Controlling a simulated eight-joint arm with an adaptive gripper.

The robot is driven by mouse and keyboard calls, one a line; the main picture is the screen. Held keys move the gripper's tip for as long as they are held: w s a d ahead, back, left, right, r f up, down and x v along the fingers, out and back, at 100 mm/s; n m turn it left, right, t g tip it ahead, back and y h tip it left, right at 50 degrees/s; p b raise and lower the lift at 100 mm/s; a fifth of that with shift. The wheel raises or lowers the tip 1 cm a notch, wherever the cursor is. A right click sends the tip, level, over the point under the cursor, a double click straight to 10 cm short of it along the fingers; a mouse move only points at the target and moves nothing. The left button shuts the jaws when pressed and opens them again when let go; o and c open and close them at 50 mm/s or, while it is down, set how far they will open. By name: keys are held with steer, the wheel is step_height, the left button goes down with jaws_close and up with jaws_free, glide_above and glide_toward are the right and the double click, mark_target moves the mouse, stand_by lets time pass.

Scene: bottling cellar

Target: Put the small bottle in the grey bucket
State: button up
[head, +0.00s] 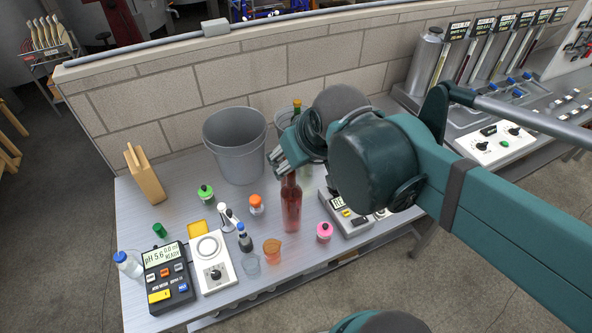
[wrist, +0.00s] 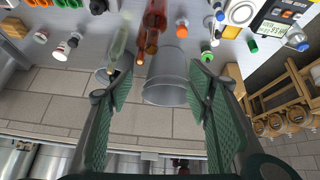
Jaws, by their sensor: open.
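The grey bucket (head: 236,150) stands upright at the back of the bench; it also shows in the wrist view (wrist: 168,85). A red bottle (head: 291,208) stands upright to its right front, its top close to my gripper (head: 279,164). A green bottle (head: 297,108) is partly hidden behind my gripper, and shows as a pale green one in the wrist view (wrist: 118,45). A little dark bottle with a blue cap (head: 244,240) stands nearer the front. Which bottle is the small one I cannot tell for sure. My gripper's jaws are apart with nothing held between them (wrist: 157,88).
A second, smaller grey container (head: 283,118) stands behind my gripper. A wooden block (head: 145,175), a pH meter (head: 167,277), a white stirrer (head: 211,263), a pink-capped jar (head: 324,232) and an instrument (head: 350,217) crowd the bench. A brick wall (head: 180,110) closes off the back.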

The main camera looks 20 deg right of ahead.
steer(key=shift+s+a+f+m+t, duration=0.15)
steer(key=shift+s+a+f+m, duration=0.2)
steer(key=shift+s, duration=0.35)
steer(key=shift+s+f+m+t, duration=0.15)
steer(key=shift+s+f, duration=0.3)
steer(key=shift+s, duration=0.2)
